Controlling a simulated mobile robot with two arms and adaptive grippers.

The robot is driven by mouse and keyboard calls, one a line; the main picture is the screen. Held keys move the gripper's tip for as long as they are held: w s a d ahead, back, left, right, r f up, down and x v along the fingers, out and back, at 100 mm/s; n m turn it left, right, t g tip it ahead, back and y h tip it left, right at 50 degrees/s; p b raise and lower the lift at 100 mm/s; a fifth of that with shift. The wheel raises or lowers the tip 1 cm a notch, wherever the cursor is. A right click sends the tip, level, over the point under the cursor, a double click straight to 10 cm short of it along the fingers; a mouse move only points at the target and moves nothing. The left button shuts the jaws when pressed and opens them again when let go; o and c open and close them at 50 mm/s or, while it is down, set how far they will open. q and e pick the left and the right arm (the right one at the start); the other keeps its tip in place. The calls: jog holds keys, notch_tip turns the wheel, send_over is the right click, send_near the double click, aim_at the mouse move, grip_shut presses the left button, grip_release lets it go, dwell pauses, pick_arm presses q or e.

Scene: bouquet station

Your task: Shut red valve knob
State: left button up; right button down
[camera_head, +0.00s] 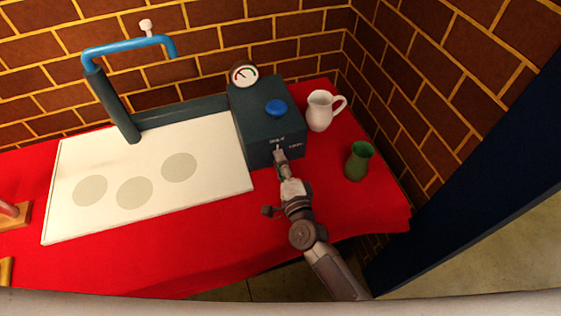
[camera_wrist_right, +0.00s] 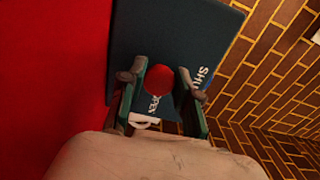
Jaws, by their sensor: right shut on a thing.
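The red valve knob (camera_wrist_right: 159,77) shows in the right wrist view on the front of a dark box (camera_wrist_right: 185,35). The words OPEN and SHUT are printed on the box beside it. My right gripper (camera_wrist_right: 166,82) has one finger on each side of the knob and is shut on it. In the head view, my right gripper (camera_head: 281,156) reaches the front face of the dark box (camera_head: 256,130) and hides the knob. I cannot tell exactly which mark the knob points to. My left gripper is not in view.
A blue button (camera_head: 276,107) and a gauge (camera_head: 244,74) are on the box. A white pitcher (camera_head: 320,110) and a green vase (camera_head: 358,161) stand to its right. A white board (camera_head: 215,192) and a blue-topped faucet (camera_head: 130,47) are left. The red cloth (camera_head: 270,215) is clear in front.

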jog(key=c, duration=0.8)
grip_release()
jog(key=v, duration=1.1)
jog(key=shift+s+d, duration=0.15)
jog(key=shift+s, duration=0.35)
